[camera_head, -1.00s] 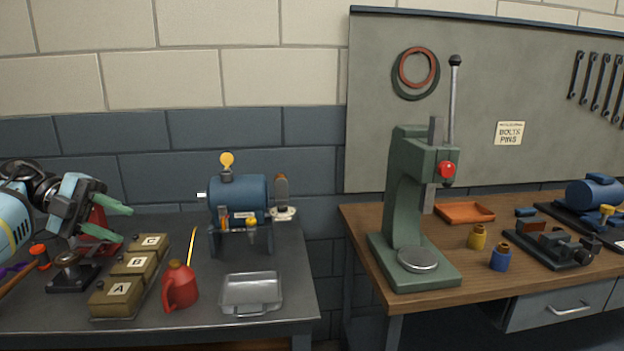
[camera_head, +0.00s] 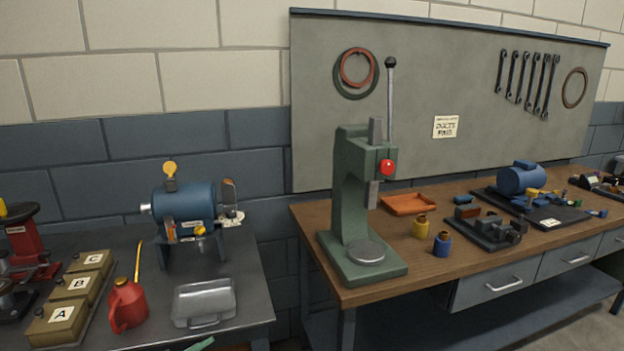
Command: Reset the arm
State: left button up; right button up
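Only a small green fingertip (camera_head: 200,344) shows at the bottom edge, left of centre, in front of the grey bench. It looks like the tip of my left gripper; the rest of that gripper and its arm are below the picture. Whether it is open or holds anything is hidden. My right gripper is not in view.
The grey bench carries boxes A (camera_head: 58,322), B (camera_head: 76,287) and C (camera_head: 92,262), a red oil can (camera_head: 128,306), a metal tray (camera_head: 205,302) and a blue grinder (camera_head: 184,204). A green press (camera_head: 349,200) stands on the wooden bench (camera_head: 300,222), beyond a gap.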

pick_arm(q)
jog(key=s+d+f+n+t+y, duration=0.2)
jog(key=s+f+n+t+y, duration=0.2)
jog(key=s+f+n+y, duration=0.85)
jog(key=s+f+n+g+y+p, duration=0.1)
jog(key=s+f+n+g, duration=0.2)
jog(key=s, duration=0.8)
jog(key=s+a+f+n+g+y, duration=0.1)
jog(key=s+f+n+g, duration=0.2)
jog(key=s, duration=0.9)
notch_tip(320, 180, down, 2)
jog(key=shift+s+a+f+g+p, duration=0.2)
jog(key=shift+g+p, duration=0.15)
jog(key=shift+g, duration=0.15)
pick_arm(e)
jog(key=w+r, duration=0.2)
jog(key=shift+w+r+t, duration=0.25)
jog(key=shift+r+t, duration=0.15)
